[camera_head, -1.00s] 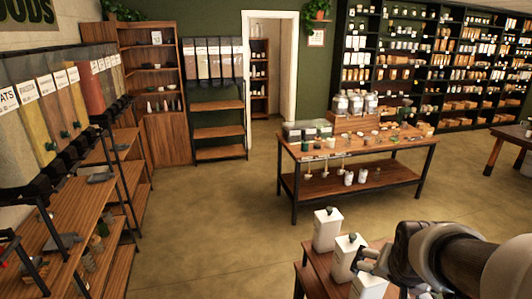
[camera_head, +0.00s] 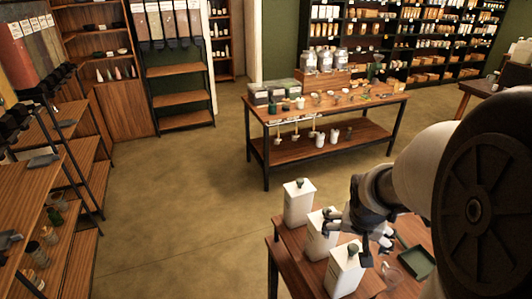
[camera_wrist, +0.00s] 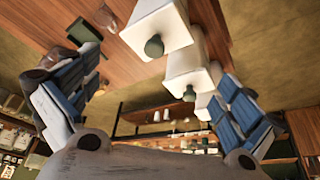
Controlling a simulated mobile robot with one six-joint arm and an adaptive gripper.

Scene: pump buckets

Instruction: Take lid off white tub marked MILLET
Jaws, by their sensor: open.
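Three white upright tubs with dark green caps stand in a row on a low wooden table in the head view: a rear one (camera_head: 299,205), a middle one (camera_head: 319,240) and a front one (camera_head: 344,278). Their caps are on. I can read no MILLET label on any of them. My gripper (camera_head: 350,238) is open, to the right of the middle and front tubs near cap height. In the wrist view its blue-padded fingers (camera_wrist: 158,70) are spread wide and empty, with white tubs (camera_wrist: 155,25) and a green cap (camera_wrist: 154,46) showing in the gap between them.
A green tray (camera_head: 417,263) and a clear item (camera_head: 393,269) lie right of the tubs on the low table (camera_head: 283,262). A display table (camera_head: 330,155) with jars stands behind. Shelves (camera_head: 60,175) line the left. The floor between is clear.

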